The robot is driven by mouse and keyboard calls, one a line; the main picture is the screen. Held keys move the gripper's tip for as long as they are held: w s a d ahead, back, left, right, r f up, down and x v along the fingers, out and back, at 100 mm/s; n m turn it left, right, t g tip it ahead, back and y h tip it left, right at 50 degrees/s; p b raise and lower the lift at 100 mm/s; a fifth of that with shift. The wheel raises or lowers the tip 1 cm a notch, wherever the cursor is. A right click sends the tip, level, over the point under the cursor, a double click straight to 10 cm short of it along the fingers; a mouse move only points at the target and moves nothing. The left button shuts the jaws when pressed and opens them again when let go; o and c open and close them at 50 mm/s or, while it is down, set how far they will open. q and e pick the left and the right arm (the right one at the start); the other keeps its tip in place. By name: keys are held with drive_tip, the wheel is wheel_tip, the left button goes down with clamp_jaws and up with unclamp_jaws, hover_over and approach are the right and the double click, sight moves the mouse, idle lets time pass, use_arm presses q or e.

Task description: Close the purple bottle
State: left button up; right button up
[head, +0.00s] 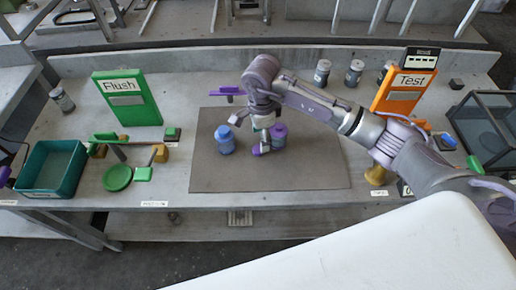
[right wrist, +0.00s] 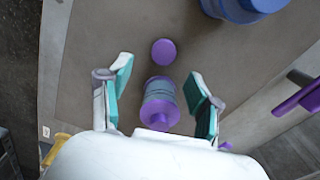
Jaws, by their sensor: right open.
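The purple bottle (head: 278,138) stands on the grey mat (head: 320,175), near its middle. In the right wrist view the bottle (right wrist: 161,92) is between the two fingers, with a gap on each side. A small round purple piece, seemingly its cap (right wrist: 163,52), lies apart from it on the mat. In the head view this cap (head: 261,150) is just left of the bottle. My right gripper (head: 261,126) is open and points down around the bottle; it also shows in the wrist view (right wrist: 160,91). The gripper hides part of the bottle in the head view. My left gripper is not in view.
A blue bottle (head: 225,140) stands left of the purple one. A purple bar (head: 230,92) juts out behind the mat. A green Flush board (head: 128,98), a teal bin (head: 53,168) and an orange Test board (head: 402,92) stand around. The mat's front is clear.

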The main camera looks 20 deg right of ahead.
sight(259, 146)
drive_tip(key=shift+f, duration=0.1)
drive_tip(key=shift+a+f+p, duration=0.1)
drive_tip(key=shift+f+p, duration=0.2)
drive_tip(key=shift+p, duration=0.05)
drive_tip(key=f, duration=0.2)
drive_tip(key=f+p, duration=0.1)
drive_tip(key=f, duration=0.1)
drive_tip(key=shift+w+a+f, duration=0.1)
drive_tip(key=shift+w+f, duration=0.1)
drive_tip(key=c, duration=0.8)
